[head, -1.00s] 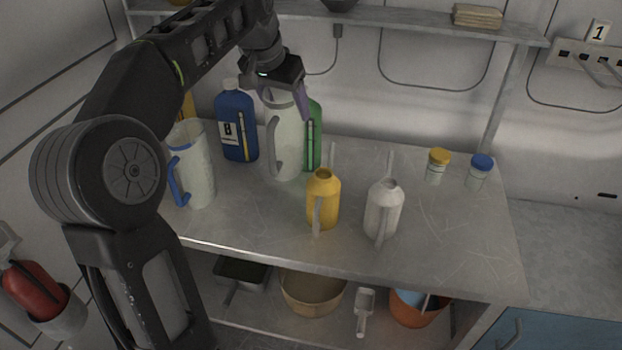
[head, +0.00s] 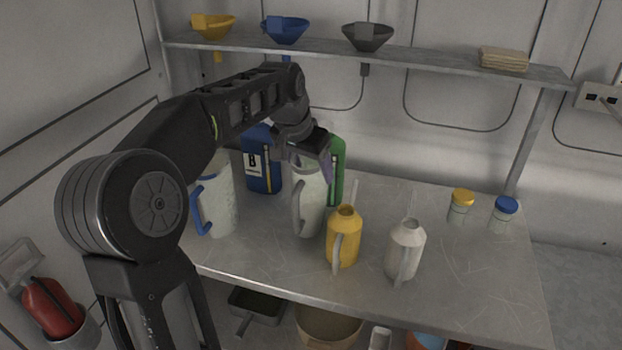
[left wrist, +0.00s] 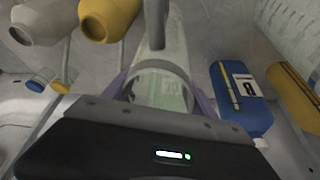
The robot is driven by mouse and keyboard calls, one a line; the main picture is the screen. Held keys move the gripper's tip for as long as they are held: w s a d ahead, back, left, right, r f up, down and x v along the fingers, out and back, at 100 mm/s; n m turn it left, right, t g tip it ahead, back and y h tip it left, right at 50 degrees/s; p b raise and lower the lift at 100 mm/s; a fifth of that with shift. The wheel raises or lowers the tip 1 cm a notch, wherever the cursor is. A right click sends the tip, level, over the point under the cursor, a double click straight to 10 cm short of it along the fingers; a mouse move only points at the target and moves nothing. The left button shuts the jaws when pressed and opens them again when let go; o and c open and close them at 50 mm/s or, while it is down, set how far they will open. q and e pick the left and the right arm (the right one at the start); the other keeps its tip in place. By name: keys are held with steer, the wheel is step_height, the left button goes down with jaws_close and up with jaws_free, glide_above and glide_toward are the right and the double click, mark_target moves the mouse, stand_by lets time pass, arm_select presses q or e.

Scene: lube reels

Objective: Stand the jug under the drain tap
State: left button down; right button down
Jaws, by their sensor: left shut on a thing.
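A clear jug with a grey handle (head: 309,205) is upright at the middle left of the metal table. My left gripper (head: 311,160) comes down from above and is shut on its upper part. In the left wrist view the jug (left wrist: 162,90) sits between the purple fingers, its handle pointing away from the gripper. I cannot tell whether its base touches the table. A second clear jug with a blue handle (head: 220,208) stands to its left, partly behind my arm. I see no drain tap. My right gripper is not in view.
A yellow can (head: 344,240) and a white can (head: 405,252) stand close by in front and right. A blue bottle (head: 262,170) and green bottle (head: 338,165) stand behind the jug. Two small jars stand right. A shelf (head: 420,62) with funnels runs above. The table's right front is free.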

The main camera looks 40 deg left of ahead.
arm_select(q)
steer(key=shift+f, duration=1.55)
steer(key=shift+f, duration=0.15)
steer(key=shift+c, duration=1.3)
jaws_free()
steer(key=v, duration=1.2)
steer(key=shift+c, duration=0.2)
